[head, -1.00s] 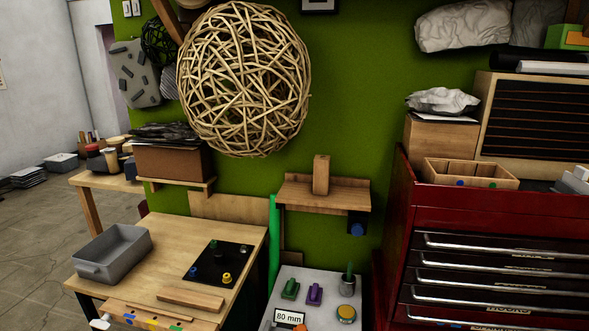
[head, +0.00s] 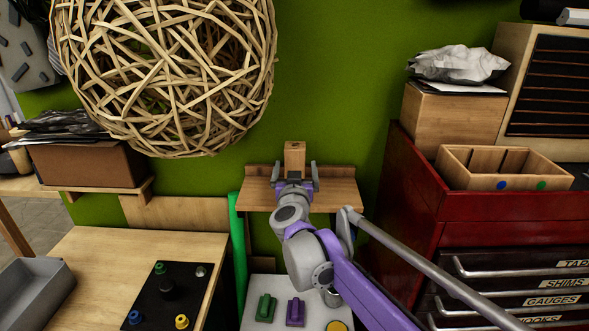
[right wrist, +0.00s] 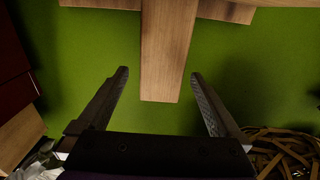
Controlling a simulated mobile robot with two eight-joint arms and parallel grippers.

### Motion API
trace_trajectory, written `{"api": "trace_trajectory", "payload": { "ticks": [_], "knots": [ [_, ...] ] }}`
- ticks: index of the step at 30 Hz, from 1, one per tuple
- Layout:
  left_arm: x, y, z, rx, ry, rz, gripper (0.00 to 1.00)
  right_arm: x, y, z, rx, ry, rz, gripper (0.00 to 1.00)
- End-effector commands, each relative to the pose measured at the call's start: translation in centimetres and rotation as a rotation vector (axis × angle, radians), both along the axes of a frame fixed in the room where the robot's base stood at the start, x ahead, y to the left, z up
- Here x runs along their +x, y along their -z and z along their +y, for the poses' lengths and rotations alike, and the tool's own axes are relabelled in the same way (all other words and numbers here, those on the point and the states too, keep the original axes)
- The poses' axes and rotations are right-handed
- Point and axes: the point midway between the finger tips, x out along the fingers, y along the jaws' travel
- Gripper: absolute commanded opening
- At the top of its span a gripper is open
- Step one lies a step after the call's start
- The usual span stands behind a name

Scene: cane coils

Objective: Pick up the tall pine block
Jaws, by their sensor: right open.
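The tall pine block (head: 294,154) stands upright on the small wooden wall shelf (head: 342,193). In the head view my right gripper (head: 295,170) is in front of it, with one finger on each side, and hides its lower part. The gripper is open. In the right wrist view the block (right wrist: 168,50) comes down from the top, and its end shows between the two fingertips of my right gripper (right wrist: 159,76), with green gaps on both sides. How deep it sits between the fingers I cannot tell. My left gripper is not in view.
A large woven cane ball (head: 165,70) hangs up left of the shelf. A red drawer cabinet (head: 470,206) stands on the right, with a divided wooden box (head: 500,180) on it. A bright green upright strip (head: 238,250) rises left below the shelf.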

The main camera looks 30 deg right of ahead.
Motion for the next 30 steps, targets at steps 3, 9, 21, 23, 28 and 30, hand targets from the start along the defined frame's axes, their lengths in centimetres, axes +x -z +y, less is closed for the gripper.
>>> {"api": "trace_trajectory", "payload": {
  "ticks": [3, 9, 21, 23, 28, 30],
  "knots": [
    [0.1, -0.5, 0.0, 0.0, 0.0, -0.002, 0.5, 1.6, -0.2, -1.0, 0.0, 0.001, -0.001, 1.0],
    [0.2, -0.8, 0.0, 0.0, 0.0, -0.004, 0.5, 2.8, -0.2, -1.6, 0.001, -0.002, -0.001, 1.0],
    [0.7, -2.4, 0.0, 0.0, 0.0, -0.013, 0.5, 7.0, -0.8, -3.9, 0.0, -0.003, -0.001, 1.0],
    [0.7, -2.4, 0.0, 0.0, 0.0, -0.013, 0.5, 7.1, -0.7, -4.0, 0.0, -0.003, -0.001, 1.0],
    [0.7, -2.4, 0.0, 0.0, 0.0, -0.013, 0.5, 7.1, -0.7, -3.9, 0.001, -0.004, -0.001, 1.0],
    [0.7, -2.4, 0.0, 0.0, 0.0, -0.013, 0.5, 7.1, -0.7, -3.9, 0.001, -0.004, -0.001, 0.89]
  ]
}}
